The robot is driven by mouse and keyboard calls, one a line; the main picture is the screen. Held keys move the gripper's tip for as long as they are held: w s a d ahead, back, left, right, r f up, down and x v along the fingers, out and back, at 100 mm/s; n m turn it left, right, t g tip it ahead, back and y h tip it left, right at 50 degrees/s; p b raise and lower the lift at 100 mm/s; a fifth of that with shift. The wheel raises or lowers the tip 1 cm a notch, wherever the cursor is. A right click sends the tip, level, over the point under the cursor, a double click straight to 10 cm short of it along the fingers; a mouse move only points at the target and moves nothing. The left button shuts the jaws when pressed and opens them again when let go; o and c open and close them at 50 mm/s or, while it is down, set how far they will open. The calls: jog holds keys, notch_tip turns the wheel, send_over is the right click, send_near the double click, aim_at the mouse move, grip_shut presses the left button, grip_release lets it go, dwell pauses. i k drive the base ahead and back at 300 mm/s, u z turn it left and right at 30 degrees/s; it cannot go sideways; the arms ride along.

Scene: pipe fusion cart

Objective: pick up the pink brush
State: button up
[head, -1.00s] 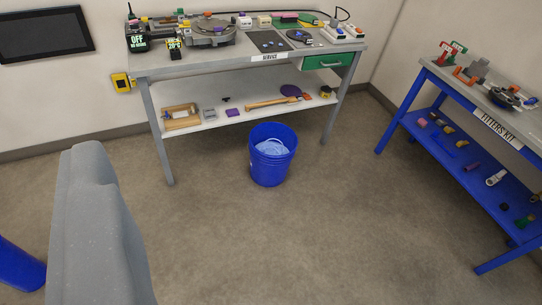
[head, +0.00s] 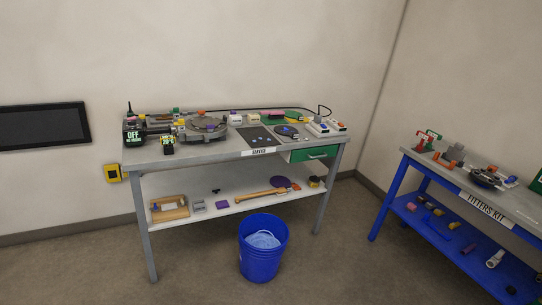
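No object is clear enough to be named as the pink brush for sure. A small pink item (head: 276,114) lies at the back of the grey service table (head: 220,153), beside a green piece. Another small pink item (head: 411,206) lies on the lower shelf of the blue fitters kit table (head: 404,165) at the right. Both are too small to make out bristles or a handle. My gripper is not in view.
A blue bucket (head: 262,265) stands on the floor before the service table. Its lower shelf (head: 237,206) holds a wooden box (head: 169,209) and a wooden-handled tool (head: 262,194). Floor between the tables is clear.

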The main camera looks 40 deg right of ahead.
aim_at(277, 114)
jog(key=z, duration=1.95)
jog(key=i, duration=5.35)
jog(key=u, duration=0.6)
